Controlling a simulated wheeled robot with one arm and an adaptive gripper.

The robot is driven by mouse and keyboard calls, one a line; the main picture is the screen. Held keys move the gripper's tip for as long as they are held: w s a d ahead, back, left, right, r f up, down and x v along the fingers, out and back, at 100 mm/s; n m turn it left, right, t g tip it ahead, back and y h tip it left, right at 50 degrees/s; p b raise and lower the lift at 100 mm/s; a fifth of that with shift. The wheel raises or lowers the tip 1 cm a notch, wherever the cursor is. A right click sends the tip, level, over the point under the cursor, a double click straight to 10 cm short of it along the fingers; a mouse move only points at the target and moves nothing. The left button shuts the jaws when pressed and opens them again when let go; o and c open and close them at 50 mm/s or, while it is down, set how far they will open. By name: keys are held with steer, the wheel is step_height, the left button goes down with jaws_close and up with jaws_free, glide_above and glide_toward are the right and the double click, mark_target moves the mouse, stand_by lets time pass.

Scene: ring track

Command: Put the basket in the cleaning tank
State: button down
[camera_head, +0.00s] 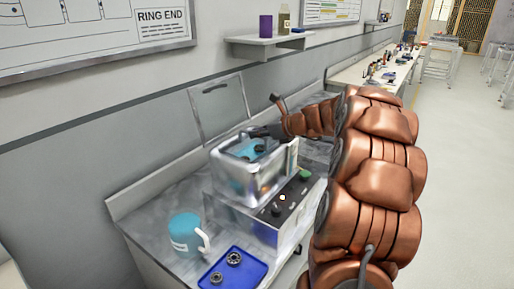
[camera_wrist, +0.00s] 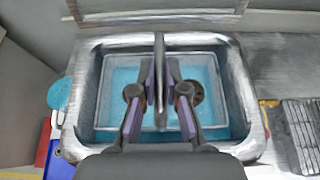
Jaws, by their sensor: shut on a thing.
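The cleaning tank (camera_head: 243,182) is a shiny metal box on a base with dark control knobs, its lid raised behind it. In the wrist view its rim (camera_wrist: 247,100) surrounds blue liquid. The basket (camera_wrist: 217,75) is a pale, see-through rectangular frame lying within the tank opening, with a dark round part partly visible in it. My gripper (camera_wrist: 160,78) is over the tank and shut on the basket's upright handle (camera_wrist: 160,45). It also shows in the head view (camera_head: 258,133). Whether the basket rests on the tank floor I cannot tell.
A blue tray (camera_head: 258,268) with ring-shaped parts and a teal jug (camera_head: 184,233) stand on the bench in front of the tank. The raised lid (camera_head: 215,105) is close behind. A wall shelf (camera_head: 268,44) holds bottles. Open floor lies at right.

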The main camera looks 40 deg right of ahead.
steer(key=shift+f, duration=2.45)
steer(key=c, duration=1.2)
jaws_free()
steer(key=shift+s, duration=0.1)
steer(key=b+v, duration=0.1)
steer(key=v, duration=1.1)
